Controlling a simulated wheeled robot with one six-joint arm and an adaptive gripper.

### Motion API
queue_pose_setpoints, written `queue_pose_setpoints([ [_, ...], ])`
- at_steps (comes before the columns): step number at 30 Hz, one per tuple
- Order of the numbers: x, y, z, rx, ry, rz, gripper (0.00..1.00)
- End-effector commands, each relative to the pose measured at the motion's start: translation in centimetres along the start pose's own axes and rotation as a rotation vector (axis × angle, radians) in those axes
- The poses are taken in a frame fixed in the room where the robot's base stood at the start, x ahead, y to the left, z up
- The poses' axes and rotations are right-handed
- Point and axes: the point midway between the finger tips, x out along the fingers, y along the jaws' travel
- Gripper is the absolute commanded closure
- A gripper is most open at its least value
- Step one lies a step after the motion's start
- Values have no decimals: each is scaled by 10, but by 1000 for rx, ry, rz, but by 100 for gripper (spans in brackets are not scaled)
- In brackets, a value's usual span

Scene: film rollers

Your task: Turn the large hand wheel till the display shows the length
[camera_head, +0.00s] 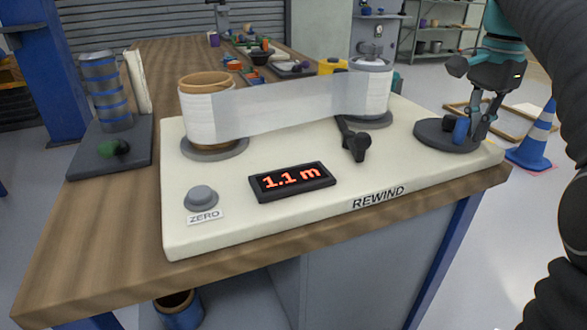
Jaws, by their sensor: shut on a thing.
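The large hand wheel (432,137) is a dark round disc at the right end of the cream rewind machine (330,208). The display (291,181) reads "1.1 m" in red. White film spans from the left roller (204,105), which has a brown core, to the right roller (371,80). A dark crank lever (352,140) lies below the right roller.
A grey ZERO button (201,197) is at the machine's front left. A dark stand with a ringed grey cylinder (106,90) is on the wooden table (110,215) at left. Small coloured items lie farther back. A blue-white cone (533,140) stands on the floor at right.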

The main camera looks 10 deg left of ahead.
Motion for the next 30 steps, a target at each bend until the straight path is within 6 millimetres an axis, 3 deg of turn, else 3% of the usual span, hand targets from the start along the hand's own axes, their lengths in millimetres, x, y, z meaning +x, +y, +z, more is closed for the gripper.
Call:
queue_pose_setpoints([
  [3,-6,3,-9,2,-1,0,100],
  [16,-5,5,-13,2,0,-2,100],
  [30,0,11,-32,2,0,-2,100],
])
